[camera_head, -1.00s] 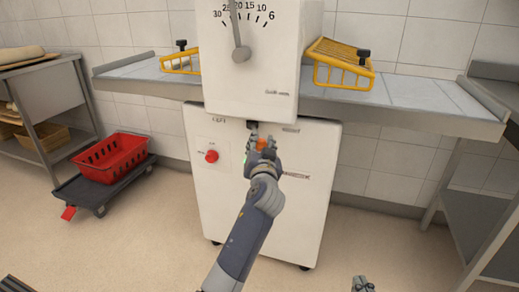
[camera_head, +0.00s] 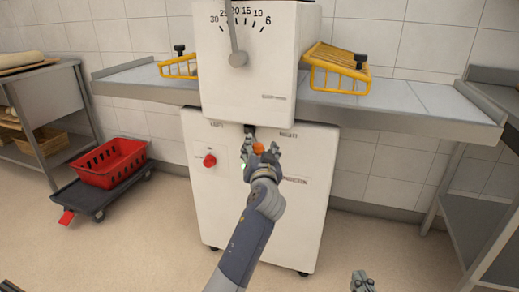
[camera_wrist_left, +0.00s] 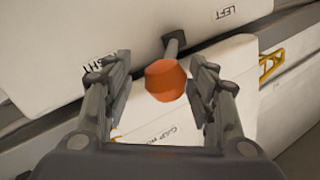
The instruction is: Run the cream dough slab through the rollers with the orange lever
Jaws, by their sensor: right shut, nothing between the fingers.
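The orange lever knob (camera_head: 258,148) sticks out from the front of the white roller machine (camera_head: 258,190), between the left and right labels. My left gripper (camera_head: 262,154) is in front of it. In the left wrist view, the knob (camera_wrist_left: 166,80) on its dark stem sits between the parted fingers of my left gripper (camera_wrist_left: 160,88), with gaps on both sides. My right gripper (camera_head: 362,281) is shut and empty at the bottom edge, away from the machine. No cream dough slab shows on the visible parts of the belts; the rollers are hidden behind the housing.
Grey belt tables extend left (camera_head: 140,84) and right (camera_head: 425,100), with yellow guards (camera_head: 338,68) beside the housing. A red button (camera_head: 209,161) is on the front. A red basket (camera_head: 110,161) sits on a low dolly at left. The floor in front is clear.

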